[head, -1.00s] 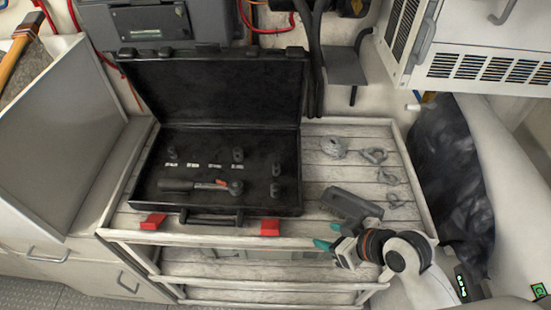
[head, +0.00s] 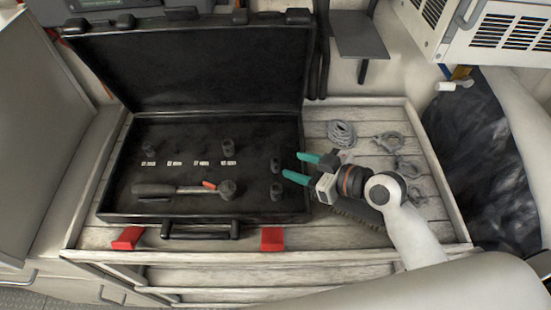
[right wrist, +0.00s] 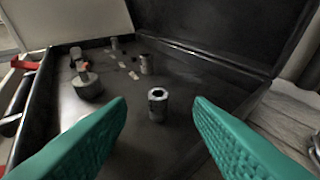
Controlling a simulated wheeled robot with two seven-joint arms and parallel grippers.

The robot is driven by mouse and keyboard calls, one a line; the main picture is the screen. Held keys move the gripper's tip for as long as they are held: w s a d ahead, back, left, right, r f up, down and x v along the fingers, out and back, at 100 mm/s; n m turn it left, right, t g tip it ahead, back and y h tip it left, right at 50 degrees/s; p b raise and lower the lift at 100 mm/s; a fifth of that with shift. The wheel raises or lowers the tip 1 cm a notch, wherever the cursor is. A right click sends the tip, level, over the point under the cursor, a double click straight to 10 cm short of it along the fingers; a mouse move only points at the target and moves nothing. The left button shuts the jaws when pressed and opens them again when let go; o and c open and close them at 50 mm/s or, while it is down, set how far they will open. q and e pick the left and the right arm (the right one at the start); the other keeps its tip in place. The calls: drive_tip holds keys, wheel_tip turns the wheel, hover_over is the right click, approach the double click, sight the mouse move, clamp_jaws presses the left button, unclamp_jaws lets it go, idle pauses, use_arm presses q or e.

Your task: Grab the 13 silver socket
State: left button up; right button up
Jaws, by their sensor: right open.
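Several silver-grey sockets stand in the black case (head: 120,205). Two stand at its right end, a rear one (head: 276,165) and a front one (head: 277,188); others stand behind the labels at the left (head: 149,148) and right (head: 228,146). The label print is too small to tell which socket is the 13. My right gripper (head: 298,167) is open and empty, at the case's right edge beside the right-end pair. In the right wrist view one upright socket (right wrist: 158,105) shows between the teal fingertips (right wrist: 160,115), apart from both. My left gripper is out of view.
A ratchet (head: 185,189) lies along the case front. The open lid (head: 200,70) rises behind. Shackles and rope (head: 390,142) lie on the slatted top to the right, and a dark brush (head: 355,212) is partly under my arm. Red latches (head: 272,239) are in front.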

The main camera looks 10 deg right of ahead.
sight(277, 162)
drive_tip(key=shift+x, duration=1)
drive_tip(key=p+x, duration=0.2)
drive_tip(key=x, duration=0.3)
drive_tip(key=shift+s+f, duration=0.15)
drive_tip(key=shift+a+f, duration=0.2)
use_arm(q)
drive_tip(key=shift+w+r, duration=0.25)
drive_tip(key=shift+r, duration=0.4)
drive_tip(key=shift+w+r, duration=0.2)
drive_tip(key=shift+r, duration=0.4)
use_arm(e)
clamp_jaws()
